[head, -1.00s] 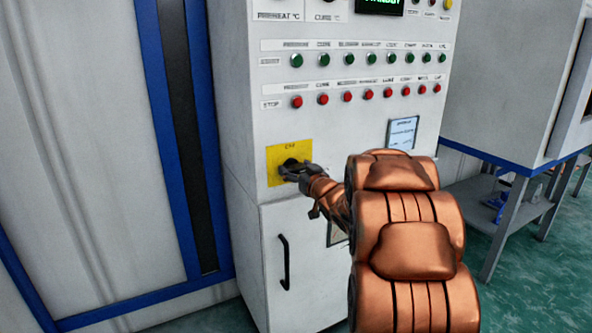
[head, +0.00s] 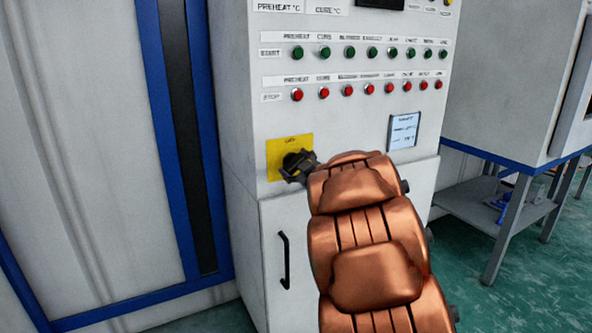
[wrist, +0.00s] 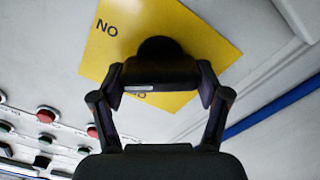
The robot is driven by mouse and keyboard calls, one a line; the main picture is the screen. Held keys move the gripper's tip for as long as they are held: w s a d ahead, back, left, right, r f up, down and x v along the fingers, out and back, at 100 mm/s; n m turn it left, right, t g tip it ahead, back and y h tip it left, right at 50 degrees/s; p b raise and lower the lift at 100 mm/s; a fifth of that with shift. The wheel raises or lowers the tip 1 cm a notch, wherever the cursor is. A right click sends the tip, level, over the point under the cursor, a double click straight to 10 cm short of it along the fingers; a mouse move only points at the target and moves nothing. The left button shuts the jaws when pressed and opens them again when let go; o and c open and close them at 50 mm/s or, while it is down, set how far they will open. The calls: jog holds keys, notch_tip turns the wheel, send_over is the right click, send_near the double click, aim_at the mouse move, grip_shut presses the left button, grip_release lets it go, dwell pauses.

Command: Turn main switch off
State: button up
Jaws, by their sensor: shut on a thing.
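The main switch is a black rotary handle (wrist: 160,72) on a yellow plate (wrist: 115,45) in the wrist view. Letters show on the plate, with a second label partly hidden behind the handle. In the head view the yellow plate (head: 276,152) is on the white cabinet front, and the knob is largely covered by my gripper (head: 299,168). In the wrist view my gripper (wrist: 160,88) is shut on the handle, one finger at each end. The handle sits tilted relative to the plate's edges.
The white control cabinet (head: 236,120) carries rows of green (head: 350,52) and red (head: 347,90) buttons above the switch. A dark display (head: 380,3) is at the top. A cabinet door handle (head: 284,262) is below. A metal table (head: 470,205) stands at right.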

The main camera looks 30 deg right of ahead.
jog(key=n+b, duration=0.1)
jog(key=n, duration=0.1)
jog(key=n+b, duration=0.1)
jog(key=n, duration=0.1)
jog(key=n+b, duration=0.1)
jog(key=n, duration=0.1)
jog(key=shift+f+n, duration=0.25)
jog(key=shift+n, duration=0.05)
jog(key=n+b, duration=0.2)
jog(key=n, duration=0.2)
jog(key=shift+a, duration=0.15)
jog(key=shift+n, duration=0.3)
jog(key=o, duration=1.2)
jog(key=shift+c, duration=0.2)
jog(key=s, duration=1.2)
jog(key=shift+a, duration=0.45)
jog(key=shift+r, duration=0.1)
